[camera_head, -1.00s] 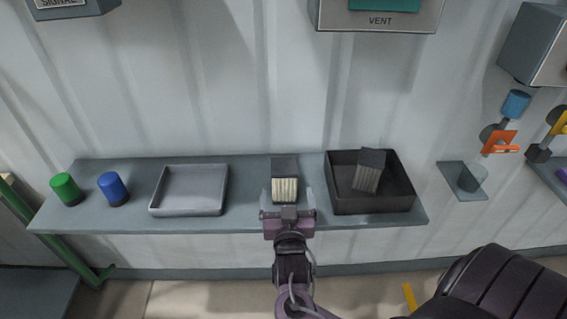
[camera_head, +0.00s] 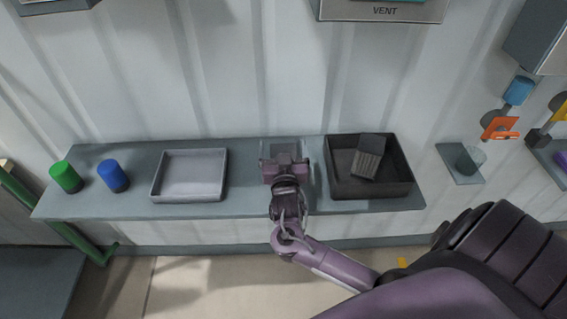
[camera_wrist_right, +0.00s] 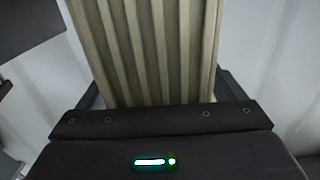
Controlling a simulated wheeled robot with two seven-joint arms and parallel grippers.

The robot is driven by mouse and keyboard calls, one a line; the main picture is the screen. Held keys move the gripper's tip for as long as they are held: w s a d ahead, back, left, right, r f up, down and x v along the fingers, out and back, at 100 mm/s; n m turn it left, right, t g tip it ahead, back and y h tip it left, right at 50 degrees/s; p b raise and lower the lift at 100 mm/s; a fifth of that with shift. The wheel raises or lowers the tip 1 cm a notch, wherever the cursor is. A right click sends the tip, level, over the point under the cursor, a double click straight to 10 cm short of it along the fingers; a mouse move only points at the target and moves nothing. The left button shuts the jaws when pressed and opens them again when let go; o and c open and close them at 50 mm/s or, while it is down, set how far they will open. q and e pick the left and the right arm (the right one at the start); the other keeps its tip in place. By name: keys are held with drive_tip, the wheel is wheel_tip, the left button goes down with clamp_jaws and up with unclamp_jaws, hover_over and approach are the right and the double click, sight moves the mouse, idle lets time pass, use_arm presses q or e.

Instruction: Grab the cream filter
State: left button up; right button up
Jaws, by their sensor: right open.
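The cream filter (camera_wrist_right: 150,50), a pleated block, fills the middle of the right wrist view, close to the palm. In the head view my right gripper hides it almost fully. My right gripper (camera_head: 284,152) is open over the shelf, with its fingers on either side of the filter. I cannot tell whether the fingers touch it. My left gripper is not in view.
The shelf (camera_head: 240,207) holds a shallow grey tray (camera_head: 190,193) left of my gripper and a dark bin (camera_head: 370,190) with a grey filter (camera_head: 368,160) on the right. A green cylinder (camera_head: 66,177) and a blue cylinder (camera_head: 113,176) stand at the left end.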

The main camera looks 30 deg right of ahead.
drive_tip(key=shift+s, duration=0.1)
drive_tip(key=c, duration=1)
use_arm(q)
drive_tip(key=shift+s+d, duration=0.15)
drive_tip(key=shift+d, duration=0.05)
use_arm(e)
drive_tip(key=c, duration=0.4)
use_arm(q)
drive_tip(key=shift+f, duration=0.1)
use_arm(e)
drive_tip(key=shift+r, duration=0.1)
drive_tip(key=shift+c, duration=0.2)
